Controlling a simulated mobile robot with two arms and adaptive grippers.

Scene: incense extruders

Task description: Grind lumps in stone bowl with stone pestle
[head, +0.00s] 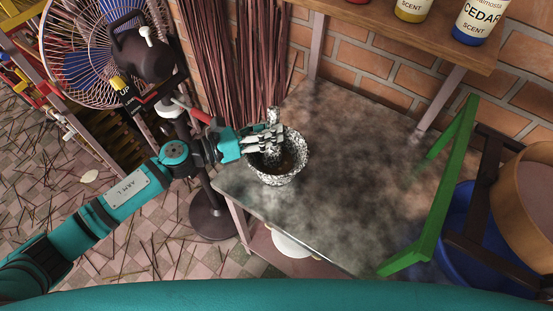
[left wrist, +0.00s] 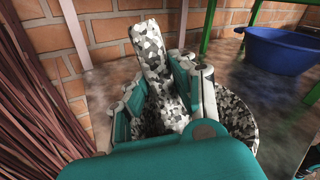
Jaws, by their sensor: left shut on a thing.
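The speckled black-and-white stone bowl (head: 279,178) stands on the grey, smudged table (head: 345,165) near its left side. Its rim also shows in the left wrist view (left wrist: 238,118), behind my gripper. My left gripper (head: 272,139) is at the bowl's far-left rim and is shut on the stone pestle (head: 273,116). The pestle is speckled like the bowl and stands nearly upright, its top above the fingers. It also shows between the fingers in the left wrist view (left wrist: 150,62). Dark matter shows inside the bowl; single lumps cannot be made out. My right gripper is not in view.
A green frame (head: 440,190) stands at the table's right, by a blue tub (head: 460,225). A wooden shelf (head: 410,30) with scent bottles is at the back. A fan (head: 90,55) and bundled sticks (head: 225,60) are at the left. The table right of the bowl is clear.

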